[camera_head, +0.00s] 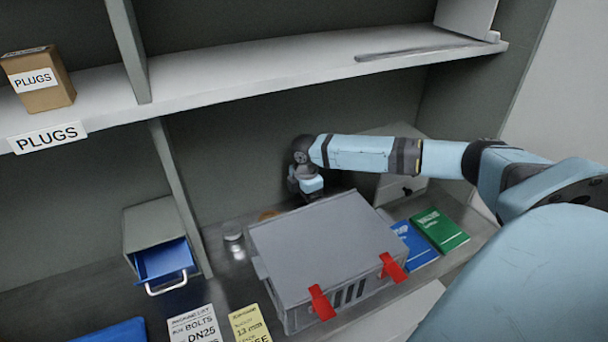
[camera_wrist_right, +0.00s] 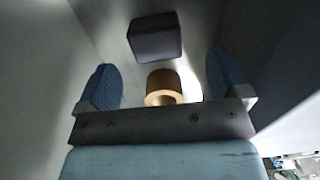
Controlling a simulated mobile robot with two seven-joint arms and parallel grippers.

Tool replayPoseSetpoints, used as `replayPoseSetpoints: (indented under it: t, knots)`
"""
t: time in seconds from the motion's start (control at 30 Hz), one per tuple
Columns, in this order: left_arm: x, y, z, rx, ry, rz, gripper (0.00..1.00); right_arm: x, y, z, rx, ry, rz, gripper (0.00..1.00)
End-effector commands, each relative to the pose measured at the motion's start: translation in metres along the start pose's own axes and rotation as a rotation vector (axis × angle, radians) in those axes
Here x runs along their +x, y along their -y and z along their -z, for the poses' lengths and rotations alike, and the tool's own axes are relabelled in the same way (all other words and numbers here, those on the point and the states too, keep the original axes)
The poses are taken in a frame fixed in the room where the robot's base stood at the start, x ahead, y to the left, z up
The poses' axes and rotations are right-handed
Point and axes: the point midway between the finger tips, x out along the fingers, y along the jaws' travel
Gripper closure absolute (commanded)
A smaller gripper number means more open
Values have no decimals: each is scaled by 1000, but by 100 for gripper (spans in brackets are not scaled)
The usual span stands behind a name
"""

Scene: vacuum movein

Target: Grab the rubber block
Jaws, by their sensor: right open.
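The rubber block, a dark grey block with rounded edges, shows in the right wrist view (camera_wrist_right: 155,38). It rests on the grey surface beyond my fingertips, roughly centred between them. In the head view I cannot make it out behind the grey case and my arm. My right gripper (camera_head: 310,192) reaches down behind the grey case. In the right wrist view its blue fingers (camera_wrist_right: 164,78) are spread wide, with no contact on the block. A brass-coloured ring or cylinder (camera_wrist_right: 163,87) lies nearer, between the fingers. My left gripper is not in view.
The grey case with red latches (camera_head: 325,245) stands in front of my right gripper. Blue (camera_head: 413,244) and green (camera_head: 439,230) booklets lie to its right. A small metal cylinder (camera_head: 234,243) stands left. A shelf (camera_head: 270,82) runs above. A cabinet has an open blue drawer (camera_head: 163,262).

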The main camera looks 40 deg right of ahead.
Motion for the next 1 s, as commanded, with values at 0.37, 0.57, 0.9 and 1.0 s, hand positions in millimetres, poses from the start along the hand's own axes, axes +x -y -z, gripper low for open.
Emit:
replayPoseSetpoints:
  t: [0.37, 0.57, 0.9, 1.0]
  knots:
    - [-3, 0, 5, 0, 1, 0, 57, 38, -5, 1, 0, 2, 1, 6]
    - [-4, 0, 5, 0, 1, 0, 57, 60, -5, 2, 0, 0, -1, 6]
    - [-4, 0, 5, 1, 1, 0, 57, 62, -5, 1, 0, 1, -2, 27]
    - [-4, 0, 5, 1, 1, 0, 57, 62, -5, 1, 0, 1, -2, 50]
